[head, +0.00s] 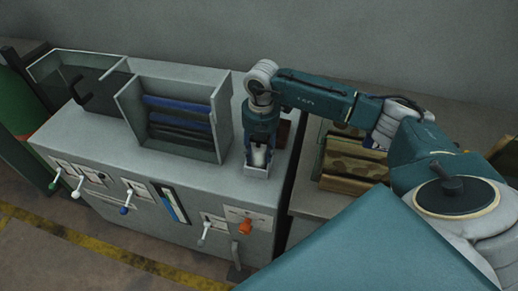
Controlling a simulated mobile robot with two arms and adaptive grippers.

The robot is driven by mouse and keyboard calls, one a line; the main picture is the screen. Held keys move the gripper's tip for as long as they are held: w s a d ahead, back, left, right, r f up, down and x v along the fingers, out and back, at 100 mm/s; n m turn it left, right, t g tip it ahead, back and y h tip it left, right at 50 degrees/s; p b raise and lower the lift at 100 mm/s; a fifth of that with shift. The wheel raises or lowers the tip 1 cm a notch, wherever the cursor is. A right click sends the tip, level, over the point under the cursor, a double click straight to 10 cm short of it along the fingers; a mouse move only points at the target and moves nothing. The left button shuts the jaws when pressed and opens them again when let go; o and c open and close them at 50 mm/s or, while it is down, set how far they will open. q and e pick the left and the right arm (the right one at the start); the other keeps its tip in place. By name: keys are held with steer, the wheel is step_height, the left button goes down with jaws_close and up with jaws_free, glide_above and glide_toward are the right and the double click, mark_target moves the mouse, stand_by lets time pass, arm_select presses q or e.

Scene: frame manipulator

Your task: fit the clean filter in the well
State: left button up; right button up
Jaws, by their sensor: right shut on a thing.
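My right gripper (259,147) points down over the right part of the grey cabinet top. It is shut on a small white piece, which looks like the clean filter (259,157). The filter sits at the mouth of a small pale square-walled holder, which looks like the well (257,173), near the cabinet's front edge. The gripper hides the filter's upper part. I cannot tell whether the filter is seated or still held clear of the bottom. My left gripper is not in view.
An open grey bin (222,121) with blue and dark slats stands left of my right gripper. A clear-walled tank (62,73) with a dark part stands further left. Levers and an orange knob (245,226) line the cabinet front (150,232).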

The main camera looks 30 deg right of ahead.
steer(key=shift+f, duration=0.5)
stand_by(0.3)
steer(key=o, duration=1.3)
steer(key=shift+r, duration=0.1)
steer(key=r, duration=1.1)
steer(key=shift+s+d+r, duration=0.1)
steer(key=shift+s+r, duration=0.15)
steer(key=shift+r, duration=0.15)
